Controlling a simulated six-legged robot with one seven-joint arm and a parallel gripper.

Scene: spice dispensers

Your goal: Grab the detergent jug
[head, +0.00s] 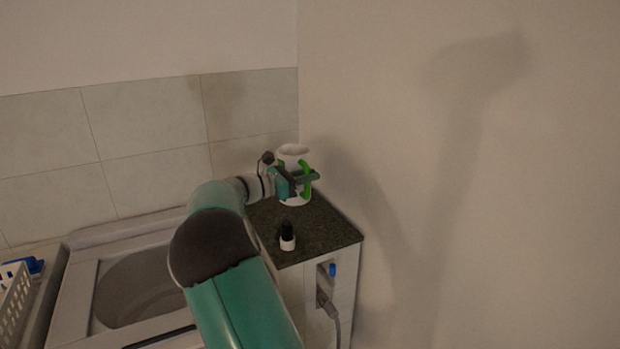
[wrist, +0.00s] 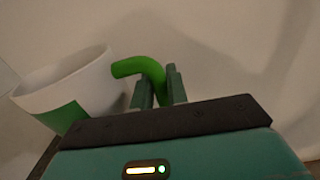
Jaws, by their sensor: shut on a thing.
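The detergent jug (head: 294,154) is white with a green handle (head: 306,180). It is at the back of the dark countertop, near the corner of the walls. In the wrist view the white jug body (wrist: 75,85) is at the left, and its curved green handle (wrist: 143,68) runs between my fingers. My gripper (head: 309,179) is at the handle, and in the wrist view my gripper (wrist: 160,88) is shut on it. The jug looks tilted in the wrist view. I cannot tell whether its base touches the counter.
A small white bottle with a black cap (head: 288,238) stands on the dark countertop (head: 325,228) near its front edge. A sink (head: 140,285) is to the left, with a white basket (head: 14,305) at the far left. Walls close in behind and right of the jug.

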